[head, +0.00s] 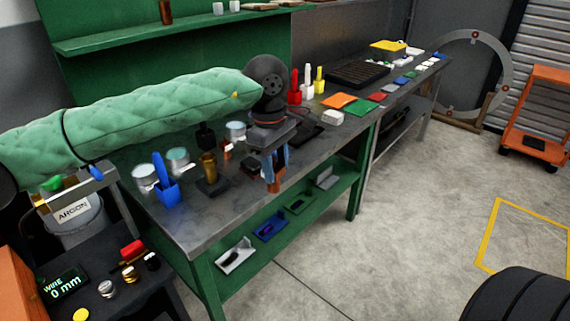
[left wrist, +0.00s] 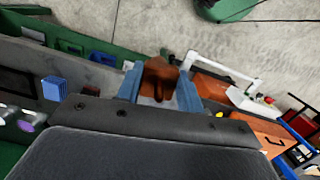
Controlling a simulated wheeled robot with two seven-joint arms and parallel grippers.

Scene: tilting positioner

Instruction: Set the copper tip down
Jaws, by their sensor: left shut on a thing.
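My left gripper (head: 275,168) reaches in from the left in the head view, its arm wrapped in a green quilted sleeve. Its blue fingers are shut on the copper tip (head: 273,186), a brown-orange piece that points down. The gripper is near the front edge of the workbench (head: 213,221), and the tip's lower end appears in front of that edge. In the left wrist view the copper tip (left wrist: 158,78) sits between the two blue fingers (left wrist: 160,90). My right gripper is not in view.
On the bench stand a blue holder (head: 166,190), a brass cup on a dark base (head: 210,180) and several tins. Red, white and yellow bottles (head: 307,90) stand farther back. Small trays (head: 236,255) lie on the lower shelf.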

